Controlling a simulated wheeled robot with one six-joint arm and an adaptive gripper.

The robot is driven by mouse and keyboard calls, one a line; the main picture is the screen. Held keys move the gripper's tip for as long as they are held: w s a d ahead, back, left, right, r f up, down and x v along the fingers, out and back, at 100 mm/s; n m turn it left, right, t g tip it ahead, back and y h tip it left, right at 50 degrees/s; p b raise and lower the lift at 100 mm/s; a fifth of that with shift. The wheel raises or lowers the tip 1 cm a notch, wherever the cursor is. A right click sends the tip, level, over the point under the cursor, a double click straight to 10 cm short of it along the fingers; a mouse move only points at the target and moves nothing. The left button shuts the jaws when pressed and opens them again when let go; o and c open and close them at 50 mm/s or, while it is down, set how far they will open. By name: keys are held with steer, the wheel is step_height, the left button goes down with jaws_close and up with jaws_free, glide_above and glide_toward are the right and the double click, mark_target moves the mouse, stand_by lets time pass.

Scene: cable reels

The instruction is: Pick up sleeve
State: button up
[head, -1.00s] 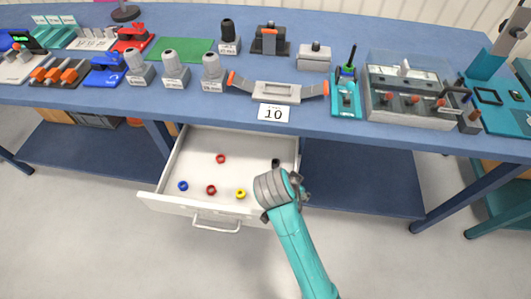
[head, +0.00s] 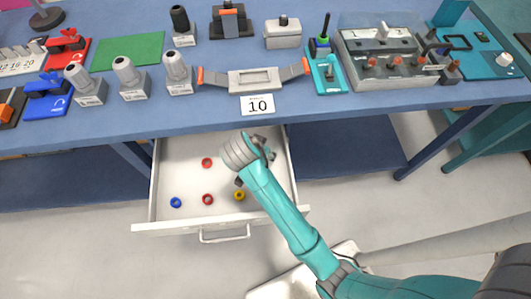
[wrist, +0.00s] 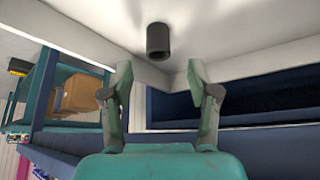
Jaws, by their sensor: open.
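A dark grey cylindrical sleeve (wrist: 158,42) is in the wrist view at top centre, on the white floor of the drawer near a corner. My gripper (wrist: 159,76) is open, with its two fingers spread to the left and right below the sleeve in that picture. The sleeve is apart from both fingers and nothing is between them. In the head view my gripper (head: 259,166) is over the right part of the open drawer (head: 170,222). My gripper and arm hide the sleeve there.
Red rings (head: 207,162), a blue ring (head: 176,202) and a yellow ring (head: 239,196) lie in the drawer. The drawer walls stand close around my gripper. The blue workbench (head: 130,115) above holds several fixtures and a sign reading 10 (head: 257,105).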

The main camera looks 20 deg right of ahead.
steer(key=shift+x, duration=2.65)
steer(key=shift+s+a+f, duration=0.1)
steer(key=shift+s, duration=0.05)
steer(key=c, duration=0.9)
